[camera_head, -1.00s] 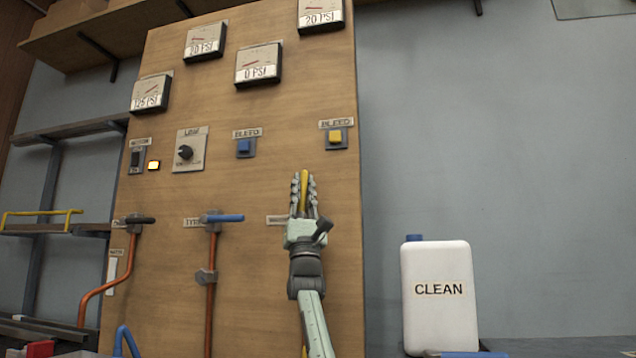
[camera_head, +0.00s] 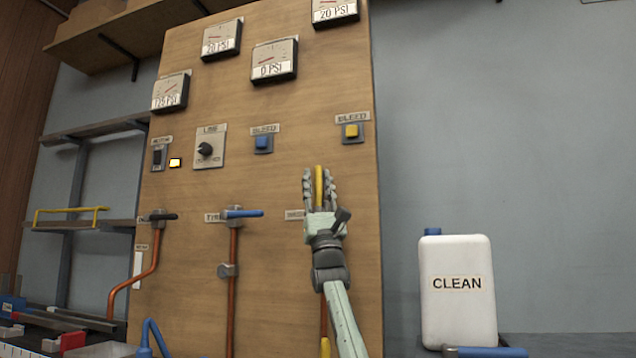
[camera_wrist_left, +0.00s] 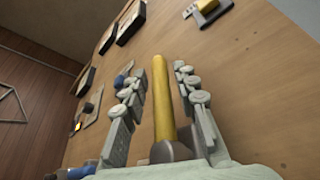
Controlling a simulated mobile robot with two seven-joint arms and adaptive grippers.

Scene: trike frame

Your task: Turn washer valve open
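The washer valve has a yellow lever handle (camera_head: 319,187) on the wooden panel. The lever points up along the panel. Its label (camera_head: 295,215) is partly covered by my left gripper. My left gripper (camera_head: 320,183) reaches up from below, with its fingers on either side of the lever. In the left wrist view the yellow lever (camera_wrist_left: 162,95) stands between the two fingers of the gripper (camera_wrist_left: 158,85), with a gap on each side, so the gripper is open around it. The valve's base is mostly hidden behind the gripper. My right gripper is not in view.
To the left are a blue-handled valve (camera_head: 243,213) and a black-handled valve (camera_head: 162,217) on copper pipes. Above are a yellow bleed button (camera_head: 351,131), a blue bleed button (camera_head: 262,142) and several gauges. A white CLEAN jug (camera_head: 458,305) stands at the right.

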